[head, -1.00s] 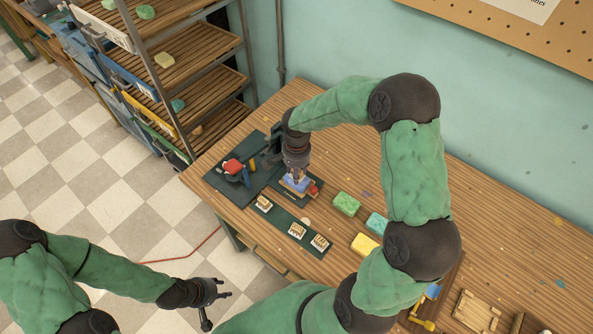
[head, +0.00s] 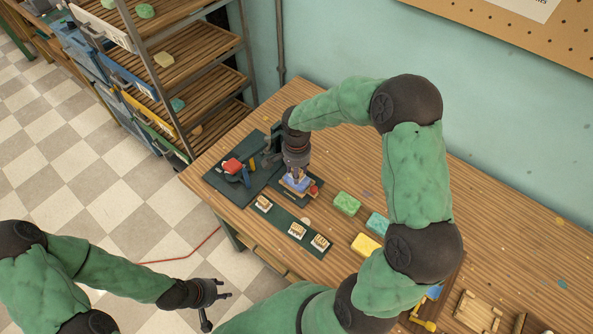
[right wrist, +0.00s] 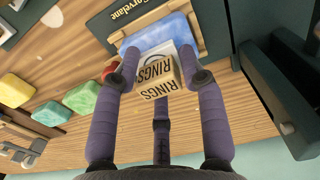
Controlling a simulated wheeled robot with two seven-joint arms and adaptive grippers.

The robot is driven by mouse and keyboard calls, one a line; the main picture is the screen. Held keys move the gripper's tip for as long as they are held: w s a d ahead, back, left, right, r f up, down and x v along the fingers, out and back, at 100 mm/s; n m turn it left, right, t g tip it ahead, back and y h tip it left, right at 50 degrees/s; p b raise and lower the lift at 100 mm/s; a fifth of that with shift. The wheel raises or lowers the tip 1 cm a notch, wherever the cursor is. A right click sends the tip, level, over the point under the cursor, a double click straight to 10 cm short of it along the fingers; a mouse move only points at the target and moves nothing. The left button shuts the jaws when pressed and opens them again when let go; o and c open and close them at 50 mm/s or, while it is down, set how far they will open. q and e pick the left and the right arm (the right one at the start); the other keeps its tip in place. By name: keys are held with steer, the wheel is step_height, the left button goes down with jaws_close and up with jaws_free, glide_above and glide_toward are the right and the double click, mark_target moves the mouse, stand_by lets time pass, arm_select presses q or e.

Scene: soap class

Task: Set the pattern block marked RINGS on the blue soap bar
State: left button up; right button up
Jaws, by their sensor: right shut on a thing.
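The pattern block marked RINGS (right wrist: 160,76) is pale wood with black lettering and sits between the fingers of my right gripper (right wrist: 163,82). The blue soap bar (right wrist: 163,35) lies in a wooden tray just beyond the block in the right wrist view; the block overlaps its near edge there. I cannot tell whether they touch. In the head view my right gripper (head: 297,175) points down over the blue soap bar (head: 294,184), hiding most of the block. My left gripper (head: 221,289) is open and empty, out over the floor at the lower left.
Several other pattern blocks (head: 297,230) stand on a dark strip at the table's front. Green (head: 347,203), teal (head: 377,223) and yellow (head: 365,244) soap bars lie to the right. A dark press with a red part (head: 232,166) stands left of the tray.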

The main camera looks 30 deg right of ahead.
steer(key=shift+f+b, duration=0.55)
stand_by(1.0)
steer(key=o, duration=1.2)
steer(key=o, duration=0.4)
steer(key=shift+r+p, duration=1.9)
steer(key=shift+r, duration=1.1)
